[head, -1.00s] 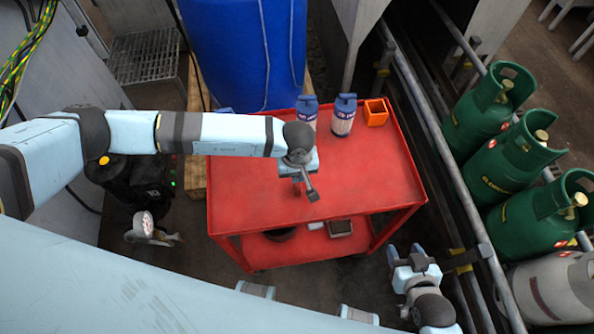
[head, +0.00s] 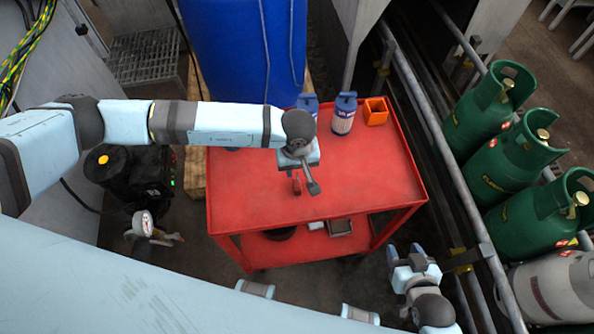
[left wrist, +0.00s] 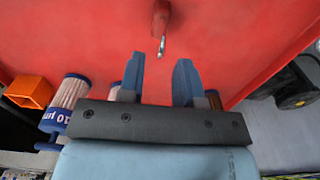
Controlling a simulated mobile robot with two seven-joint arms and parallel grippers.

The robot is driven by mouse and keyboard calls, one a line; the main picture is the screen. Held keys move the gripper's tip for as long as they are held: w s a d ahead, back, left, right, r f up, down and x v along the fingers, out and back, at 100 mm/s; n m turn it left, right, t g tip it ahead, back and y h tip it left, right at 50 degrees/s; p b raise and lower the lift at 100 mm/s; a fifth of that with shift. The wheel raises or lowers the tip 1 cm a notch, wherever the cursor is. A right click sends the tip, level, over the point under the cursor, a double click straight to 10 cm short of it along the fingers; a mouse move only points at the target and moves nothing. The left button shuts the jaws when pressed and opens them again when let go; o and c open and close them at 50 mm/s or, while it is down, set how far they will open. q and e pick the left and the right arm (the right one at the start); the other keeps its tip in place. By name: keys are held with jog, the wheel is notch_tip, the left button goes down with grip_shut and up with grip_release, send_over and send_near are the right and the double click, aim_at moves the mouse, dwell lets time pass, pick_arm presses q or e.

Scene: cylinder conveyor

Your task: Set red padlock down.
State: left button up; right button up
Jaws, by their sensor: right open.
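The red padlock (head: 297,187) rests on the red top of the cart (head: 370,180), just below my left gripper in the head view. In the left wrist view the padlock (left wrist: 160,16) is at top centre, its metal shackle pointing toward the gap between my fingertips. My left gripper (left wrist: 161,58) is open, with its two blue-grey fingers apart and neither visibly touching the padlock. In the head view my left gripper (head: 299,168) hangs over the cart's middle and its fingers are mostly hidden by the wrist. My right gripper (head: 407,257) is open and empty beside the cart's front right corner.
Blue-and-white canisters (head: 344,114) and an orange open box (head: 375,111) stand at the cart's back edge. A blue barrel (head: 230,50) is behind. Green gas cylinders (head: 520,150) and rails are at the right. The cart top's right side is clear.

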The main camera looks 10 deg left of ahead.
pick_arm(q)
notch_tip(320, 180, up, 9)
jog(key=b, duration=0.1)
dwell(0.6)
